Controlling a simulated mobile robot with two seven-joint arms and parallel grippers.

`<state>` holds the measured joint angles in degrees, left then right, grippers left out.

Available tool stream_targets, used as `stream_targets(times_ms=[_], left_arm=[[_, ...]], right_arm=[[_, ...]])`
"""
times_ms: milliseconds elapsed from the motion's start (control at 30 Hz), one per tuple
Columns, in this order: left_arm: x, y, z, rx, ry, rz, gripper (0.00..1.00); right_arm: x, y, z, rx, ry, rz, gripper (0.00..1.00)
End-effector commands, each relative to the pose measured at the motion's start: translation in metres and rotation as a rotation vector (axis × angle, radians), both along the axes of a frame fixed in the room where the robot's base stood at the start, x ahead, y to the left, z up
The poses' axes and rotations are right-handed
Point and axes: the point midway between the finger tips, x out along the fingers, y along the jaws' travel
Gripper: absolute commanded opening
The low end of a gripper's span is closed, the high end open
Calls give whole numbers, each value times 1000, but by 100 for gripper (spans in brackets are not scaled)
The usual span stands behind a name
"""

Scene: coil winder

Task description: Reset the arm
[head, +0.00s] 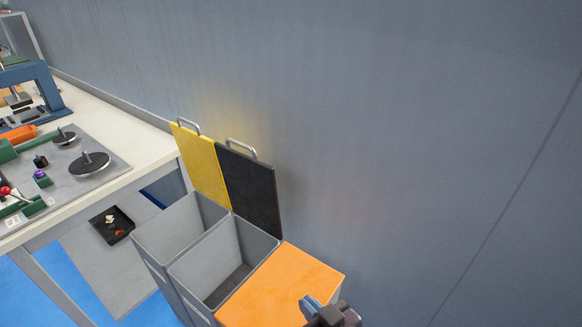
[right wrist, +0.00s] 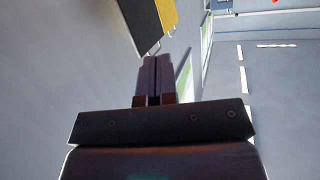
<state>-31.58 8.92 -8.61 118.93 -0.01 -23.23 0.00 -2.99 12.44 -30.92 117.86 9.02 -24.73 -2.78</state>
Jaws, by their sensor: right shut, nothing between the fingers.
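My right gripper (head: 312,301) shows at the bottom of the head view, in front of the orange lid (head: 280,282) of the rightmost bin. In the right wrist view the right gripper (right wrist: 155,60) has its two fingers together with nothing between them. My left gripper is in neither view.
Two grey bins (head: 178,228) (head: 228,262) stand open, their yellow lid (head: 203,165) and black lid (head: 250,188) raised against the grey wall (head: 400,130). The white workbench (head: 130,152) with a winding device is at left. A black tray (head: 112,225) sits below it.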

Motion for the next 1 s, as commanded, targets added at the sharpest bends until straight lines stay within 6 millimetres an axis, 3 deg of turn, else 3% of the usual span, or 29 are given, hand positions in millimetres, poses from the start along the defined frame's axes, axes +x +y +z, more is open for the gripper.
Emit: stream_targets(times_ms=[133,233,400,500,700,1000], left_arm=[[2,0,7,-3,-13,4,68],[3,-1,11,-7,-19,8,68],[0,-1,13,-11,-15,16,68],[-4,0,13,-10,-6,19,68],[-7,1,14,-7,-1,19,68],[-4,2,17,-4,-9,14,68]], right_arm=[[-6,-72,-24,-50,47,-182,0],[-23,-124,-44,-99,91,-302,0],[-71,-200,-75,-188,184,-463,0],[-101,-226,-88,-218,240,-518,0],[-134,-238,-101,-234,301,-547,0],[-137,-238,-103,-236,309,-547,0]])
